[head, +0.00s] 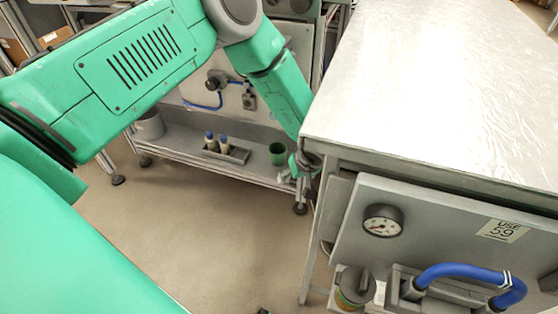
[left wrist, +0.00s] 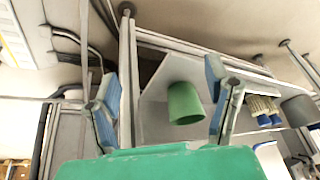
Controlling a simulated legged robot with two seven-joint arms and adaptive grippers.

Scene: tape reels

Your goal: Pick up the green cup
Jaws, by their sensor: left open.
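The green cup (head: 277,154) stands upright on a low metal shelf in the head view. In the left wrist view the green cup (left wrist: 185,103) appears between the two fingers, nearer the right one. My left gripper (head: 294,172) is at the end of the green arm, just right of the cup. In the left wrist view my left gripper (left wrist: 162,97) is open, with a blue-padded finger on each side and nothing held. I cannot tell how far the cup is from the fingers. My right gripper is not in view.
On the same shelf (head: 180,143), a grey holder (head: 236,154) with two blue-topped bottles and a grey pot (head: 150,125) stand left of the cup. A large metal table (head: 430,90) with a gauge (head: 383,221) and blue hose (head: 465,270) stands close on the right. The floor in front is mostly clear.

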